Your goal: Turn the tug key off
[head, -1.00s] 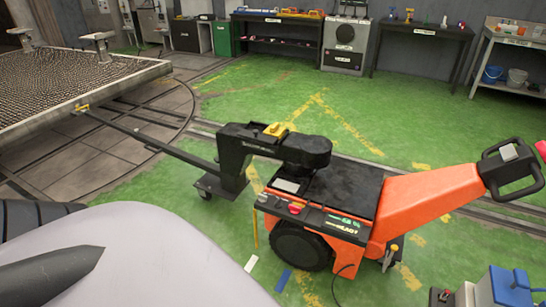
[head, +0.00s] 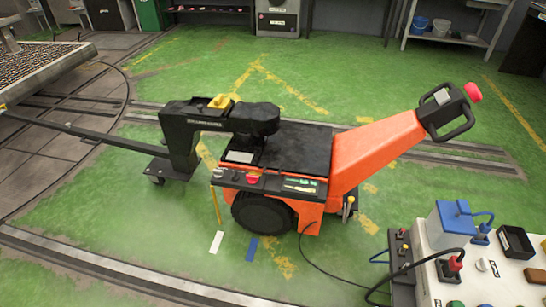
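The orange and black tug (head: 285,165) stands on the green floor in the middle of the head view. Its control panel (head: 265,181) is along the near top edge, with a red button (head: 253,179) and a small silver piece (head: 218,173) at its left end that may be the key switch; its setting is too small to tell. The orange tiller (head: 375,150) rises to the right and ends in a black handle (head: 443,112) with a red knob. Neither of my grippers shows.
A tow bar (head: 60,128) runs left from the black coupling arm (head: 218,120) towards the turntable deck (head: 45,65). A bench (head: 490,280) with a blue box (head: 458,222) and plugged cables stands at the lower right. A cable crosses the floor to it.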

